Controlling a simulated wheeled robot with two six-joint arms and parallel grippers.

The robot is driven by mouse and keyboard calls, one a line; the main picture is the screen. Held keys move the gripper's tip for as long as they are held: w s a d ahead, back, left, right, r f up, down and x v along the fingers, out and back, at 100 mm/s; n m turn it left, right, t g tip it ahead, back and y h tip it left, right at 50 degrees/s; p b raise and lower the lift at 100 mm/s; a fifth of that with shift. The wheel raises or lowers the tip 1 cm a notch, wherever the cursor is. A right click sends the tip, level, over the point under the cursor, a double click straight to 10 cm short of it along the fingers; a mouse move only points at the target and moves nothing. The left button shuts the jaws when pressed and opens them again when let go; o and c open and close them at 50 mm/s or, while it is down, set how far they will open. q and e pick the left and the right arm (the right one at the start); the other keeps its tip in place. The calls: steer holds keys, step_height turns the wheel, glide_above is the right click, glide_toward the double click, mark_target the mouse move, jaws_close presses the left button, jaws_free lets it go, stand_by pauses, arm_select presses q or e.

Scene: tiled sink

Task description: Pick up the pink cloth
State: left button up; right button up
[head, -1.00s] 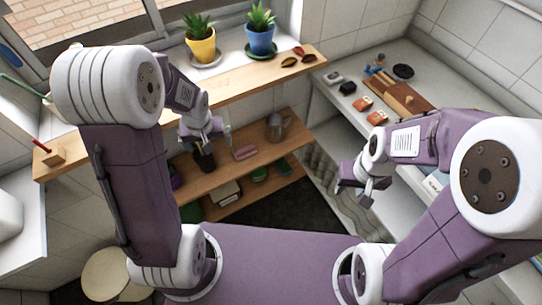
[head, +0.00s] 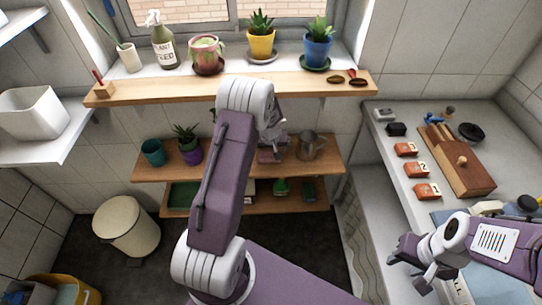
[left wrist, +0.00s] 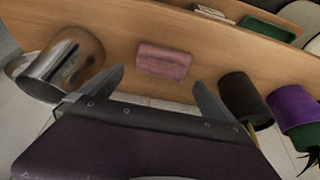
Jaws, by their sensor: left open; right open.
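The pink cloth (left wrist: 163,61) lies folded on the wooden shelf in the left wrist view, beyond and between my fingertips. In the head view the pink cloth (head: 267,156) is mostly hidden behind my left arm and gripper. My left gripper (head: 274,139) is open and empty above the shelf; its two spread fingers also show in the left wrist view (left wrist: 158,79). The gap between the fingers and the cloth is hard to judge. My right gripper (head: 410,268) is open and empty near the counter at the right, far from the cloth.
A metal pitcher (left wrist: 62,68) stands beside the cloth on the shelf, with a dark cup (left wrist: 243,97) and a purple pot (left wrist: 292,108) on the other side. Above runs a wooden ledge (head: 180,88). The counter at right holds a cutting board (head: 462,168).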

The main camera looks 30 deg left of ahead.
mark_target(269, 151)
arm_select(q)
steer(key=x, duration=0.4)
steer(key=shift+a+f, duration=0.15)
steer(key=shift+a, duration=0.05)
steer(key=shift+w+f, duration=0.2)
steer(key=shift+f, duration=0.2)
steer(key=shift+s+r, duration=0.1)
steer(key=shift+c, duration=1.2)
steer(key=c, duration=0.9)
steer(key=shift+r, duration=0.1)
